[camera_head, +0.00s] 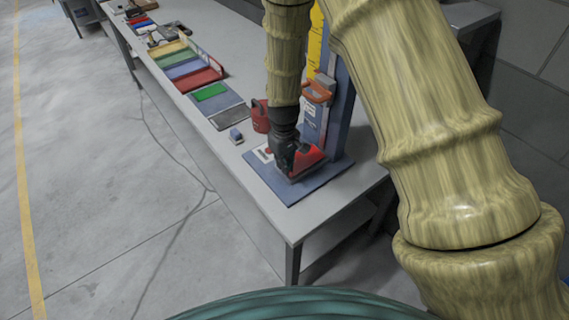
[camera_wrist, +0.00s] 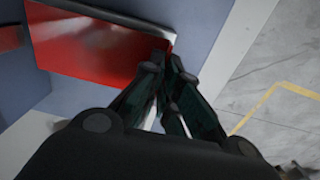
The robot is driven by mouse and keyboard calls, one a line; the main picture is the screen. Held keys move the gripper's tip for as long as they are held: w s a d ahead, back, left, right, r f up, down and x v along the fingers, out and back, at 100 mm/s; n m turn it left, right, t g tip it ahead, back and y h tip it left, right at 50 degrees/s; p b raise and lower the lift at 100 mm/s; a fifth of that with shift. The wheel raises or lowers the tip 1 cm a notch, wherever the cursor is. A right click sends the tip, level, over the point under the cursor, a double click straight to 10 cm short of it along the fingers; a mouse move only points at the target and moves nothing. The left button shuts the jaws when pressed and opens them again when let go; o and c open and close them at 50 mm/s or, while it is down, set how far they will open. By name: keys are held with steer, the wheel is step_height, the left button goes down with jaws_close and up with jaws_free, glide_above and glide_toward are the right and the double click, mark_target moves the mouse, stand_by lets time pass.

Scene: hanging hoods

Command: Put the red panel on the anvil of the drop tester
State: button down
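The red panel (camera_head: 308,158) is low over the blue base plate (camera_head: 325,180) of the drop tester, beside my gripper (camera_head: 286,168). In the wrist view the red panel (camera_wrist: 85,45) fills the upper left, with a grey edge along its top right side. The fingertips of my gripper (camera_wrist: 165,65) are close together at the panel's right corner and appear shut on it. The anvil is hidden under the panel and gripper, so I cannot tell whether the panel touches it. The tester's blue column (camera_head: 341,110) stands behind, with an orange-handled weight (camera_head: 318,92) raised on it.
A red canister (camera_head: 260,116) and a small blue block (camera_head: 235,136) stand left of the tester. A green panel (camera_head: 210,92), a dark grey plate (camera_head: 228,117) and a rack of coloured panels (camera_head: 203,80) lie farther along the bench. The bench's front edge (camera_head: 250,205) is near.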

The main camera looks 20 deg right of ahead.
steer(key=shift+f, duration=0.6)
steer(key=c, duration=1.6)
jaws_free()
steer(key=shift+o, duration=0.2)
step_height(320, 180, up, 12)
